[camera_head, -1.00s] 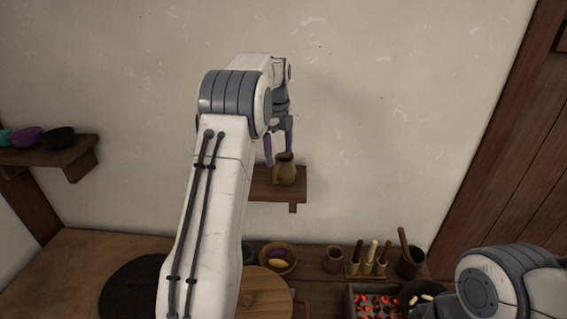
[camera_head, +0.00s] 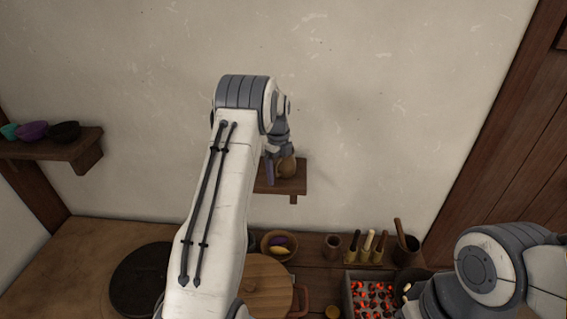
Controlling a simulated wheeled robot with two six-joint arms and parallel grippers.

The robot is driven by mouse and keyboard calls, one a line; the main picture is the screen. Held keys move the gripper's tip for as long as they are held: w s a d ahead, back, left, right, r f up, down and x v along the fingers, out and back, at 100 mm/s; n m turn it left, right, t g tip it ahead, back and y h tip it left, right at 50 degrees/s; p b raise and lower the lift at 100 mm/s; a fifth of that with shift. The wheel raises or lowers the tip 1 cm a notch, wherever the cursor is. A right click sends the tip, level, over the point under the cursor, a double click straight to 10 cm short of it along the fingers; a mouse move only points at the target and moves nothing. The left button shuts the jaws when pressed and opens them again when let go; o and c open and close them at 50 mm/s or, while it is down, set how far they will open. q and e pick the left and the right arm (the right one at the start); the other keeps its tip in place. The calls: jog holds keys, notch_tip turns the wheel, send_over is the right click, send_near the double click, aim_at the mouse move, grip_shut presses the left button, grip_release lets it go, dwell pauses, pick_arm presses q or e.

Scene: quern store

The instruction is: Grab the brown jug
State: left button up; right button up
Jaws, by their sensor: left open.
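The brown jug (camera_head: 288,168) stands upright on a small wooden wall shelf (camera_head: 293,187) in the middle of the head view. My left gripper (camera_head: 279,170) is open and lowered at the jug, with one purple finger at the jug's left side. The gripper and wrist hide part of the jug, and the other finger is hard to make out. I cannot tell whether the fingers touch the jug. My right arm shows at the lower right, but its gripper is out of view.
A left wall shelf (camera_head: 83,150) holds several bowls. The counter below carries a round wooden lid (camera_head: 264,284), a dark round plate (camera_head: 140,280), a bowl with food (camera_head: 279,245), a cup (camera_head: 332,246), upright tools and a box of glowing coals (camera_head: 372,296). The wall above is clear.

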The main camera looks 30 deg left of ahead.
aim_at(280, 160)
pick_arm(q)
grip_shut()
jog(key=shift+r, duration=0.25)
jog(key=shift+r+b, duration=0.7)
jog(key=shift+r, duration=0.05)
jog(key=shift+w+r+b, duration=0.1)
jog(key=shift+r+b, duration=0.4)
jog(key=shift+r, duration=0.4)
jog(key=d+r+b, duration=0.4)
jog(key=d+r, duration=0.3)
jog(key=d, duration=0.4)
jog(key=shift+d+r, duration=0.15)
jog(key=shift+d, duration=0.15)
dwell(1.9)
